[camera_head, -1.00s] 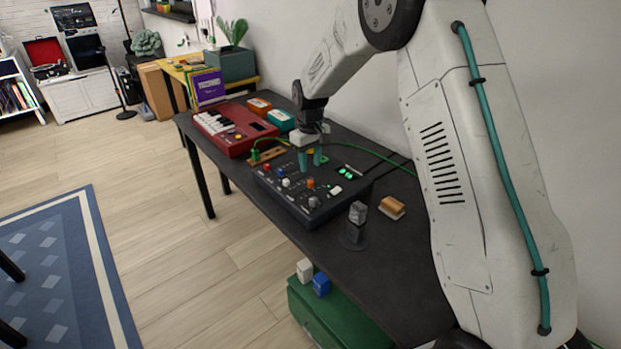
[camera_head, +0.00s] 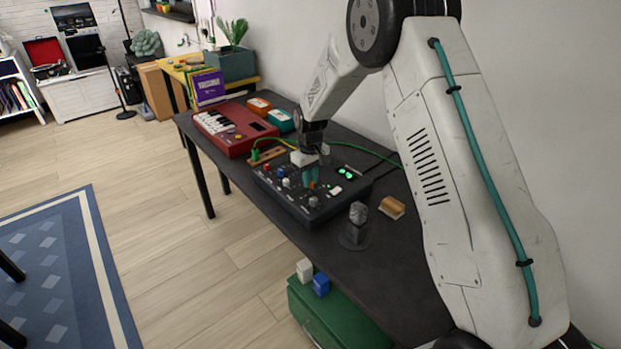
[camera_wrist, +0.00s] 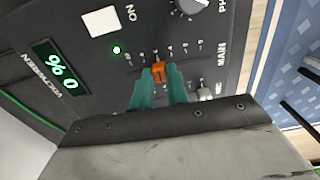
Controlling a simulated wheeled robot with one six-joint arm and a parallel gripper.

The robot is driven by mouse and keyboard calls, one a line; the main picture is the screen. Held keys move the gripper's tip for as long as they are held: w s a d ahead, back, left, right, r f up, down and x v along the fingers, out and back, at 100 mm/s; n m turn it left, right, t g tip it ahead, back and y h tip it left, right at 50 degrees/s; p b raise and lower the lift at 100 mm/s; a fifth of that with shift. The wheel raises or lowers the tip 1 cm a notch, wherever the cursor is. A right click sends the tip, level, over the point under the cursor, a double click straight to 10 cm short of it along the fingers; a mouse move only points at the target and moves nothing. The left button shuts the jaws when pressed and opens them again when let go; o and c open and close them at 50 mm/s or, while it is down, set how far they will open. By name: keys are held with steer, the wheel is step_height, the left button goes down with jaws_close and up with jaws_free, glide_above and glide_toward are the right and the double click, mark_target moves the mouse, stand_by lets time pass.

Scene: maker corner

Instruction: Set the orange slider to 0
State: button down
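The orange slider (camera_wrist: 159,71) is a small orange cap on the dark control panel (camera_wrist: 215,60). It lies between the two teal fingertips of my gripper (camera_wrist: 160,76), which appear to touch it on both sides. In the head view my gripper (camera_head: 310,178) reaches down onto the black mixer box (camera_head: 290,205), and its fingers mostly hide the orange cap (camera_head: 312,184). Tick marks with small dots line the slider's track. The green display (camera_wrist: 56,68) is seen turned and appears to read 0 %. A small green light (camera_wrist: 116,50) is lit.
A white button (camera_wrist: 100,21), a dark knob (camera_wrist: 190,5) and a pale switch (camera_wrist: 206,93) sit near the slider. A red keyboard (camera_head: 232,127), a dark grey object (camera_head: 356,225) and a wooden block (camera_head: 391,208) stand on the black table (camera_head: 375,275). A green cable (camera_head: 375,155) runs behind the box.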

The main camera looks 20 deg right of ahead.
mark_target(296, 195)
steer(key=shift+s+a, duration=0.35)
steer(key=shift+a, duration=0.55)
steer(key=shift+s+a, duration=0.4)
steer(key=shift+a, duration=0.5)
steer(key=shift+s+a, duration=0.35)
steer(key=shift+a, duration=0.55)
steer(key=c, duration=1.4)
jaws_free()
steer(key=shift+a, duration=0.2)
steer(key=shift+o, duration=0.2)
steer(key=shift+d, duration=0.1)
steer(key=shift+d+r, duration=0.1)
steer(key=shift+r, duration=0.15)
step_height(296, 195, up, 7)
steer(key=shift+r, duration=0.2)
steer(key=shift+s, duration=0.1)
